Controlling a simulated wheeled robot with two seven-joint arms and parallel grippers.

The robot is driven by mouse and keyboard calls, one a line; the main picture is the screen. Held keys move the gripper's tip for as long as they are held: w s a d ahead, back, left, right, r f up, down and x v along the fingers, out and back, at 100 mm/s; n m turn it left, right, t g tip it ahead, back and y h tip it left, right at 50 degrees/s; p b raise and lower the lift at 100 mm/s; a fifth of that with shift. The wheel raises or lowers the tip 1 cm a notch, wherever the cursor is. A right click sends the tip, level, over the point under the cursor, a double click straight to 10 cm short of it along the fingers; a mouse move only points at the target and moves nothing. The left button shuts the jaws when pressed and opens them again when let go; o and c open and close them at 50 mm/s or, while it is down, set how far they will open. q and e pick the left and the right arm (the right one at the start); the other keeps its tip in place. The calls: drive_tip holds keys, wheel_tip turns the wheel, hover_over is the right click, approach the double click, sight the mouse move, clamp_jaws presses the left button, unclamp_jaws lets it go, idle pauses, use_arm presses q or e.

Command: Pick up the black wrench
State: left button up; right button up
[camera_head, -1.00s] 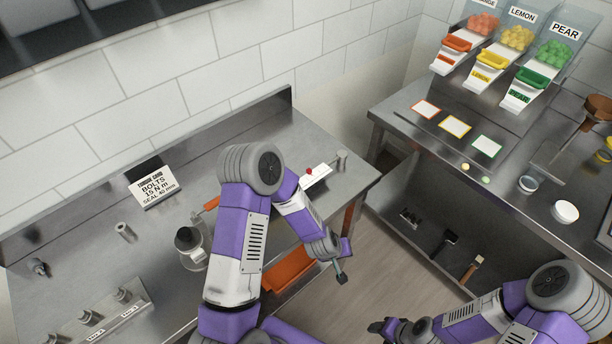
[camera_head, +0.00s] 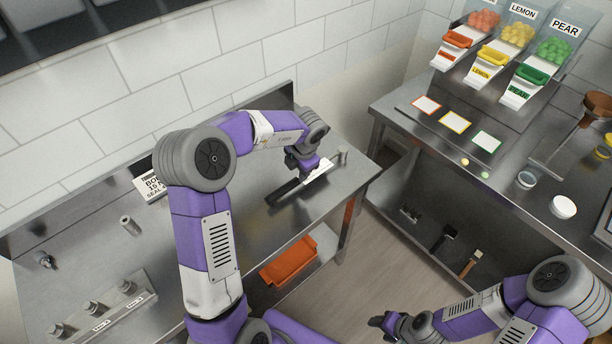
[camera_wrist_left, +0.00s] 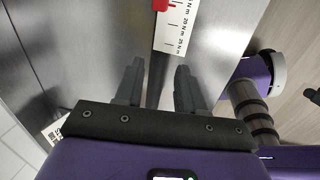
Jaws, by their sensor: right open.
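A dark bar (camera_head: 284,193), which looks like the black wrench, lies on the left metal table beside a white scale plate (camera_head: 319,170). My left gripper (camera_head: 304,176) is over the table close to the plate and the bar's right end. I cannot tell whether it touches either. In the left wrist view its two fingers (camera_wrist_left: 158,72) are apart, with no clearly held object between them. The scale plate (camera_wrist_left: 173,30) with a red knob (camera_wrist_left: 160,5) shows just beyond the fingertips. My right gripper (camera_head: 384,323) is open, low at the bottom right, away from the table.
A small metal post (camera_head: 342,157) stands by the plate. An orange tray (camera_head: 288,262) is below the table. A torque card (camera_head: 150,186) is partly hidden by my left arm. Several tools lie on the right lower shelf (camera_head: 405,192). A floor gap separates the tables.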

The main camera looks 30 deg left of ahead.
sight(294, 181)
use_arm(q)
drive_tip(key=f, duration=0.2)
drive_tip(key=a+f, duration=0.1)
drive_tip(key=shift+s+b, duration=0.35)
drive_tip(key=b+x, duration=0.1)
drive_tip(key=x, duration=0.4)
drive_tip(key=shift+b, duration=0.3)
drive_tip(key=shift+r, duration=0.1)
drive_tip(key=shift+c, duration=0.5)
clamp_jaws()
